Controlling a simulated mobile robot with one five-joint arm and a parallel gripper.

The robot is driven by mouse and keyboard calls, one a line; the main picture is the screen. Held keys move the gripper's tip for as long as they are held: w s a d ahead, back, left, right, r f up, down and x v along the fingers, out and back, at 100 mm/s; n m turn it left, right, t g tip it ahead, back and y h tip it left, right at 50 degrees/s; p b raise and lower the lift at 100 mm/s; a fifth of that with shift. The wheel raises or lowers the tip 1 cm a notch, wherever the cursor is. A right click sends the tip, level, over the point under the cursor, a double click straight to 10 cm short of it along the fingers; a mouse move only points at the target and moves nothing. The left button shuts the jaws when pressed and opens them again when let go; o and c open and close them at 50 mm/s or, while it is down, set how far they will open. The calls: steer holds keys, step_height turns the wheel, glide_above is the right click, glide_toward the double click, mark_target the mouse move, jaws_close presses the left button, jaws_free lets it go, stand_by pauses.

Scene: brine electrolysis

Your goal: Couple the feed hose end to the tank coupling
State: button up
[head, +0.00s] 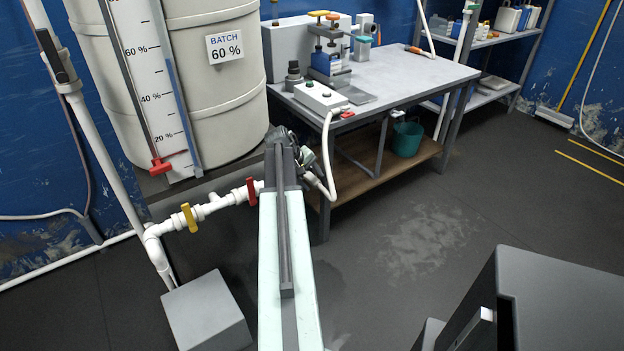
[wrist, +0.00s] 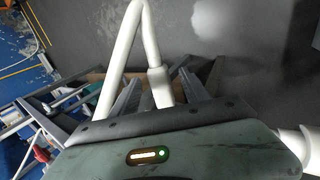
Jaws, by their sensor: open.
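The white feed hose (head: 328,165) hangs from the bench and curves down to the right side of my gripper (head: 290,145). In the wrist view the hose bends sharply, and its thicker hose end (wrist: 160,88) lies between my two grey fingers. My gripper (wrist: 165,90) is open, with a finger on each side of the hose; I cannot tell if either touches it. The white tank pipe (head: 222,203) runs toward my arm from the left. The coupling at its end is mostly hidden behind my arm. A white pipe piece (wrist: 296,145) shows at the wrist view's lower right.
The pipe carries a yellow valve handle (head: 189,217) and a red valve handle (head: 252,190). The cream tank (head: 215,90) stands at the left. The workbench (head: 400,80) with a lower wooden shelf is close to my gripper.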

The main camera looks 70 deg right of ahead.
steer(key=p+v, duration=0.6)
steer(key=v, duration=0.1)
steer(key=shift+r, duration=0.2)
steer(key=shift+a, duration=0.1)
